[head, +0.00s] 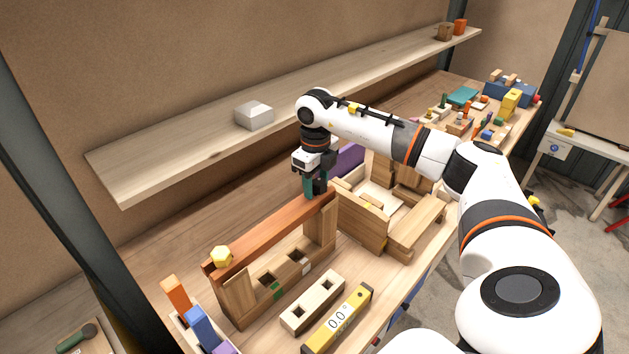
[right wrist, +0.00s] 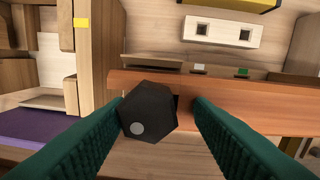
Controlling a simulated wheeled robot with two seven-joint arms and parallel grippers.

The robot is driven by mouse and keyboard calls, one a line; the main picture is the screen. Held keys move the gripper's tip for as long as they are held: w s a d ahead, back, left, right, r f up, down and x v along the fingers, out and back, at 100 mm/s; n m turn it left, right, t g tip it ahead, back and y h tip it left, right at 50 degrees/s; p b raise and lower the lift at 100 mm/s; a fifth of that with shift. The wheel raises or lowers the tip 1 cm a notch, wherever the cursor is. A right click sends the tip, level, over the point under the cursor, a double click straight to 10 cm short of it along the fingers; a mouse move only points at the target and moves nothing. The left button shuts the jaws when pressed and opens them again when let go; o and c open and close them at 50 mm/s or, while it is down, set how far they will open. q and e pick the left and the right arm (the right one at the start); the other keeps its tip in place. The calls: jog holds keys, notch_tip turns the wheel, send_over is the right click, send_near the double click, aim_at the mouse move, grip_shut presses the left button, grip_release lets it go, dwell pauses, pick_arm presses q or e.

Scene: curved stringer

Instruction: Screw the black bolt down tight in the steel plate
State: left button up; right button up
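The black bolt (right wrist: 148,112) shows its six-sided head in the right wrist view, at one end of a long reddish-brown beam (right wrist: 240,104). In the head view the beam (head: 272,233) rests across wooden supports, and my gripper hides the bolt. My right gripper (head: 314,186) points down over the beam's far end. In the right wrist view its green fingers (right wrist: 157,108) stand apart on either side of the bolt head. The left finger is very close to the head; a gap shows at the right finger. I cannot make out a steel plate. My left gripper is not in view.
A yellow hexagonal piece (head: 221,257) sits on the beam's near end. A wooden block with square holes (head: 313,302) and a yellow level (head: 338,320) lie in front. A wooden assembly (head: 390,215) stands right of the gripper. A shelf (head: 190,155) with a grey block (head: 254,115) runs behind.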

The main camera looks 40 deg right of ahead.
jog(key=shift+s+d+f, duration=0.2)
jog(key=shift+f, duration=0.1)
jog(key=shift+c, duration=1.1)
jog(key=shift+d, duration=0.2)
jog(key=shift+c, duration=0.7)
jog(key=shift+a, duration=0.1)
jog(key=m, duration=0.3)
jog(key=m+p, duration=0.1)
jog(key=m, duration=0.1)
jog(key=shift+s+r+m, duration=0.15)
jog(key=shift+s+m, duration=0.05)
jog(key=shift+m, duration=0.2)
jog(key=shift+w+m, duration=0.15)
jog(key=shift+m, duration=1.05)
